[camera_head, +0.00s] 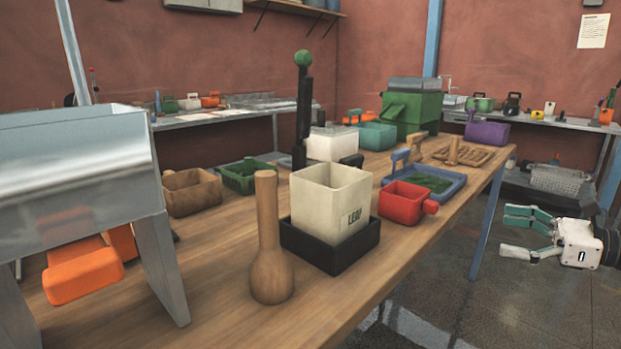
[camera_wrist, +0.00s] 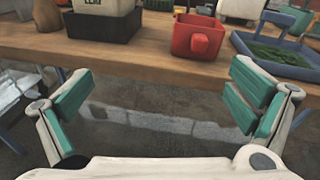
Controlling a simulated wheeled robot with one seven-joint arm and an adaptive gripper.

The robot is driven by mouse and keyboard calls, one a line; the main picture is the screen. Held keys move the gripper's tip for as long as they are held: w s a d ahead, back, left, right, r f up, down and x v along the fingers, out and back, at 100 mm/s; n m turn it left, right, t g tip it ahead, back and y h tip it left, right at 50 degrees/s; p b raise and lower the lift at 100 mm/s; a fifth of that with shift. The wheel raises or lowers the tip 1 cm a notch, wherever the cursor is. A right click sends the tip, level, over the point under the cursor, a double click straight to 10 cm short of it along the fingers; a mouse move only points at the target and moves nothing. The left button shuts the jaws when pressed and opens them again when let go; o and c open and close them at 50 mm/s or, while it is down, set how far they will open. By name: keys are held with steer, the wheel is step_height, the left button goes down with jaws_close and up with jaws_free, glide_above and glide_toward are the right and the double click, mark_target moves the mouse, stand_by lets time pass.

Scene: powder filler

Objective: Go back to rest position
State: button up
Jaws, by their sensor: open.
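My gripper (camera_head: 528,234) is at the right in the head view, off the table's right edge and above the floor, pointing left toward the table. In the wrist view my gripper (camera_wrist: 160,103) has its green-padded fingers spread wide with nothing between them. The wooden table (camera_head: 367,268) lies to its left in the head view. A red container (camera_head: 405,203) stands near the table's edge; it also shows beyond the fingers in the wrist view (camera_wrist: 197,36).
A cream bin (camera_head: 330,200) sits in a black tray (camera_head: 330,247), with a wooden pestle-like tool (camera_head: 268,245) beside it. A blue tray (camera_head: 440,187) holds green material. A metal hopper (camera_head: 75,165) stands at left. Floor (camera_head: 480,305) around my gripper is clear.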

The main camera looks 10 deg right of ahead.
steer(key=s+a+r+n+g+h, duration=0.1)
steer(key=s+a+n+g, duration=0.45)
steer(key=a, duration=0.65)
steer(key=s+a+r+n+g+h, duration=0.1)
steer(key=s+a+n+g, duration=0.5)
steer(key=a, duration=0.6)
steer(key=s+a+f+n+h, duration=0.1)
steer(key=s+f+n+h, duration=0.1)
steer(key=s+n+h, duration=0.45)
steer(key=s+f+n+h, duration=0.2)
steer(key=s+n+h, duration=0.2)
steer(key=s+n, duration=0.5)
step_height(320, 180, up, 20)
steer(key=s+m+t+p, duration=0.1)
steer(key=t+p, duration=0.3)
steer(key=p, duration=1.4)
steer(key=shift+s+a, duration=0.25)
steer(key=shift+s, duration=0.25)
steer(key=shift+r+y, duration=0.1)
steer(key=shift+y, duration=0.15)
